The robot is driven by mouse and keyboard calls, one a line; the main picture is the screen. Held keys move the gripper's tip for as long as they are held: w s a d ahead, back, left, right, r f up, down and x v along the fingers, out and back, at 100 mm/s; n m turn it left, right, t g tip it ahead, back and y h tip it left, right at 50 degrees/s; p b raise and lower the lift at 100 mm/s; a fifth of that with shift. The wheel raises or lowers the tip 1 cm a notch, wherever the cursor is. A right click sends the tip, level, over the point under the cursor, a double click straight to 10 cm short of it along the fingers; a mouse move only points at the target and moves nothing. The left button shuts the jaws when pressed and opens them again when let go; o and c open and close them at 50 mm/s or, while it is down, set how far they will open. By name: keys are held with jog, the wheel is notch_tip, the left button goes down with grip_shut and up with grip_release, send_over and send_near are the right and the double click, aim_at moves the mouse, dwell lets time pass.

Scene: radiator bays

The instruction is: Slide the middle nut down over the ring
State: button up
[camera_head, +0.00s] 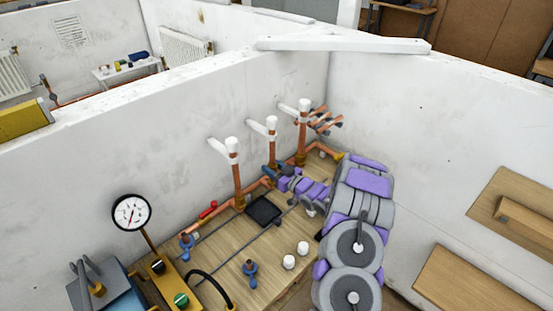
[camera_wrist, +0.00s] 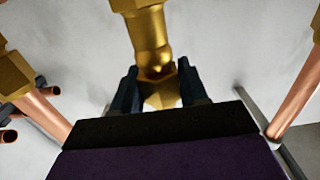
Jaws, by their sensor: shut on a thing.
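My gripper (camera_head: 273,172) reaches in from the right to the foot of the middle upright copper pipe (camera_head: 272,148) in the head view. In the wrist view my gripper (camera_wrist: 160,90) has one dark finger on each side of a brass hex nut (camera_wrist: 160,97), the middle nut, and is shut on it. A rounded brass fitting (camera_wrist: 148,38) is in line with this nut, directly above it in the picture. The nut's lower part is hidden behind the dark gripper body. I cannot make out the ring. In the head view my gripper hides the middle nut.
A left copper pipe (camera_head: 236,175) and a right copper pipe (camera_head: 303,130) stand close on either side. A black pad (camera_head: 263,211), two white caps (camera_head: 289,262) and a blue-handled valve (camera_head: 250,270) are on the wooden board. White walls close in behind and at right.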

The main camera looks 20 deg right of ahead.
jog(key=shift+d+f+b, duration=0.1)
jog(key=shift+f+b, duration=0.2)
jog(key=shift+f, duration=1.85)
jog(key=o, duration=0.9)
jog(key=shift+d, duration=0.1)
jog(key=p+v, duration=0.2)
jog(key=v, duration=0.5)
jog(key=shift+r, duration=0.1)
